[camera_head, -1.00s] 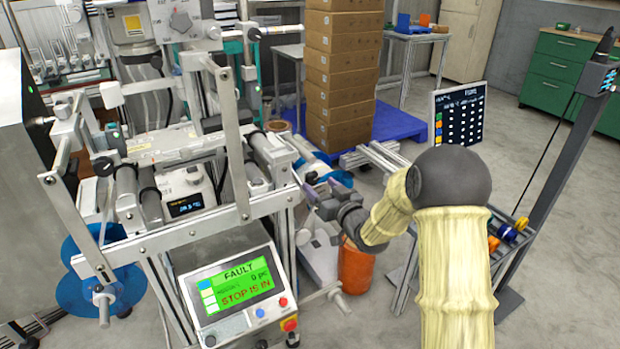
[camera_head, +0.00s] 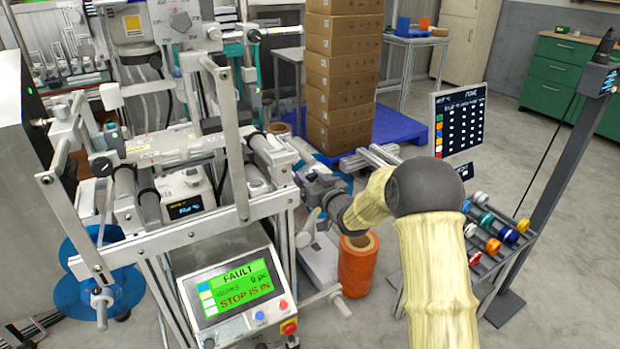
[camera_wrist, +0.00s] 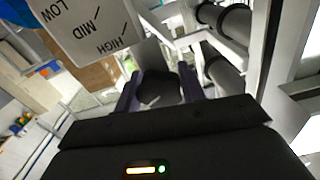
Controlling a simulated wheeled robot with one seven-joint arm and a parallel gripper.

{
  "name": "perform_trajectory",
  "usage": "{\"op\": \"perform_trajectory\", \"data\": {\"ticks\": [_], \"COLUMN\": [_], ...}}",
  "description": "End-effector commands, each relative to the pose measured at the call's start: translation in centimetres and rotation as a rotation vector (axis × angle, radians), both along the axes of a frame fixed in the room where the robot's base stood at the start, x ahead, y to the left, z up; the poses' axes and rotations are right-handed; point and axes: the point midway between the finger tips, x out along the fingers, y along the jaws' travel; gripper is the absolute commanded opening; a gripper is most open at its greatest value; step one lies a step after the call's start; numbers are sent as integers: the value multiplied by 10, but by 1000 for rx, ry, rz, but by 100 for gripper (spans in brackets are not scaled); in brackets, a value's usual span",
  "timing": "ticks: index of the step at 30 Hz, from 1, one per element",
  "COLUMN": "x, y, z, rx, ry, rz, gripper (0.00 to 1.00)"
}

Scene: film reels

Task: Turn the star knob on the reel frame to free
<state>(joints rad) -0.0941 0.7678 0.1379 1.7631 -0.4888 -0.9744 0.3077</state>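The reel frame (camera_head: 190,235) is a grey metal stand with rollers, at the left and middle of the head view. My gripper (camera_wrist: 158,88) has two purple fingers, spread apart, seen in the wrist view. A dark rounded knob-like thing (camera_wrist: 157,90) sits between them and nearly fills the gap; I cannot tell whether the fingers press on it. Its star shape and setting are not clear. In the head view my gripper (camera_head: 308,184) is at the frame's right side, and my own wrist hides much of it. A pale plate (camera_wrist: 85,30) marked LOW, MID, HIGH is close to the fingers.
A green screen (camera_head: 238,284) reads FAULT and STOP IS IN. An orange roll (camera_head: 357,268) stands on the floor below my arm. A rack (camera_head: 490,262) with coloured spools and a dark post are at the right. Stacked boxes (camera_head: 338,75) stand behind. Rollers (camera_wrist: 222,70) are close by.

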Motion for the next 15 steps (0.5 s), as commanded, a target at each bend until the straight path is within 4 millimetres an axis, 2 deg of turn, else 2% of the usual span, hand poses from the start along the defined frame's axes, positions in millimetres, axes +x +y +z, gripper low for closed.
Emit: {"op": "perform_trajectory", "data": {"ticks": [7, 15], "x": [0, -1], "y": [0, 0], "z": [-2, -4], "rx": [-30, -227], "ry": [-20, -153], "rz": [0, 0], "gripper": [17, 17]}}
